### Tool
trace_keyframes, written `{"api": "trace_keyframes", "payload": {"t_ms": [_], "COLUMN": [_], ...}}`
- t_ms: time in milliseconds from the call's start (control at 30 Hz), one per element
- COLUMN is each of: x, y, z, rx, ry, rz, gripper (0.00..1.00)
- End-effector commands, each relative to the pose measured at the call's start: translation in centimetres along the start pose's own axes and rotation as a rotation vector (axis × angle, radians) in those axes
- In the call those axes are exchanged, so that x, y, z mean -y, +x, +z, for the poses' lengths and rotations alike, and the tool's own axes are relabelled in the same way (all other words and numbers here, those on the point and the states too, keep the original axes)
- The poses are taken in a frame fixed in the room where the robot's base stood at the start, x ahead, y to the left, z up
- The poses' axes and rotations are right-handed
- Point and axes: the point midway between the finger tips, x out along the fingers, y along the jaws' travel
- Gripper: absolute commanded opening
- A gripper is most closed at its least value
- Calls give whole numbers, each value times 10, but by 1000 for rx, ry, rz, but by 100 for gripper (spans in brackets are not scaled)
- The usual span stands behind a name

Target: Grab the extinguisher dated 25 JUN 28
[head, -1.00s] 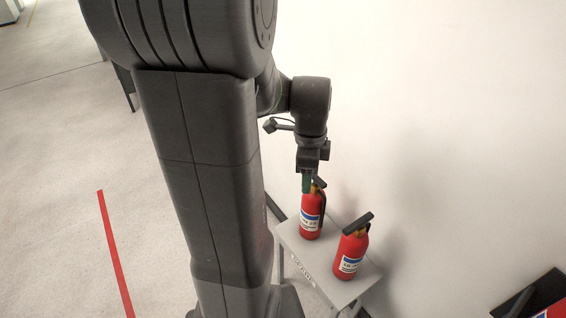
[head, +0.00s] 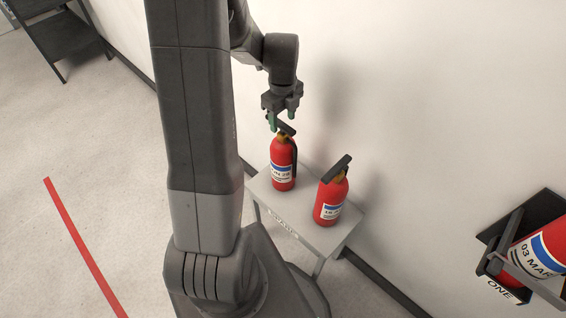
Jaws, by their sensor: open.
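Two red fire extinguishers with black handles stand upright on a small grey table (head: 303,238). The left extinguisher (head: 283,160) has a white and blue label, only partly readable, seeming to end in 28. The right extinguisher (head: 330,203) has a label too small and angled to read surely. My gripper (head: 282,121), with green finger pads, is open and points down just above the left extinguisher's handle. The fingers overlap the handle in the picture; I cannot tell whether they touch it.
A third red extinguisher (head: 537,255), labelled 03 MAR, sits in a black wall holder (head: 496,262) at the lower right. A white wall runs behind the table. A dark shelf (head: 62,40) stands at the upper left. A red line (head: 85,248) marks the open floor.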

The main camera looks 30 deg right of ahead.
Motion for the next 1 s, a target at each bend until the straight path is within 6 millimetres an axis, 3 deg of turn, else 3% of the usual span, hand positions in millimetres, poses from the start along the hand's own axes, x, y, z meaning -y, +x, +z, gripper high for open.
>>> {"api": "trace_keyframes", "payload": {"t_ms": [167,500,833,1000], "x": [0,3,3,3], "y": [10,52,58,57], "z": [0,0,0,0], "rx": [-1,-1,0,0], "ry": [-1,-1,-1,-1], "rz": [1,2,0,0], "gripper": [53,53,53,21]}}
